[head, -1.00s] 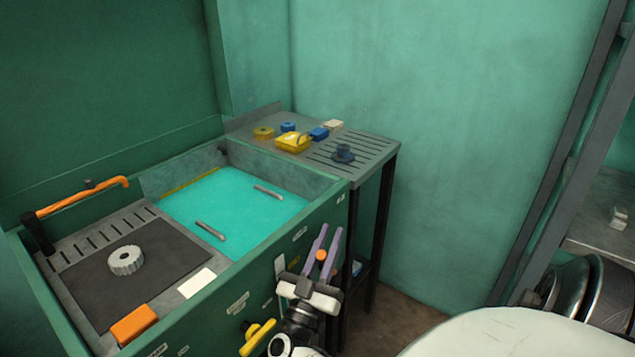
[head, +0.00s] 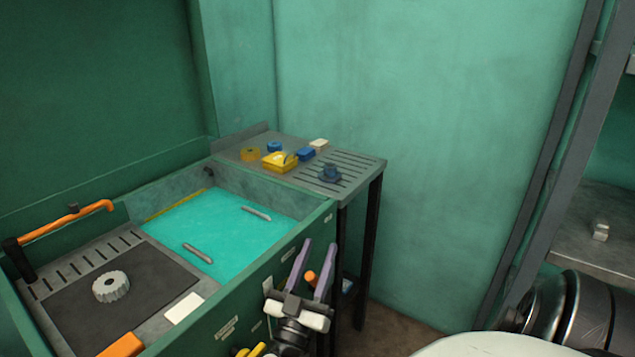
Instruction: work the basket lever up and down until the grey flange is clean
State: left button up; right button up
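The wash tank (head: 250,245) holds turquoise liquid, with two grey bars, one (head: 256,213) on the right and one (head: 198,253) on the left, showing at its surface. An orange knob (head: 310,277), possibly the end of the basket lever, shows at the tank's front right. My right gripper (head: 320,244) has its purple fingers apart, one on each side of the knob in the picture; contact is not visible. I see no clear grey flange in the liquid. A grey toothed ring (head: 111,287) lies on the dark mat left of the liquid.
An orange pipe (head: 68,219) with a black grip stands at the left. An orange block (head: 122,345) and white card (head: 184,308) lie near the tank's front edge.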

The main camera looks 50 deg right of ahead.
notch_tip(320, 180, up, 8)
jog(key=p, duration=0.1)
jog(key=shift+r+p, duration=0.2)
jog(key=shift+p, duration=0.1)
jog(key=shift+s+f, duration=0.1)
dwell(0.4)
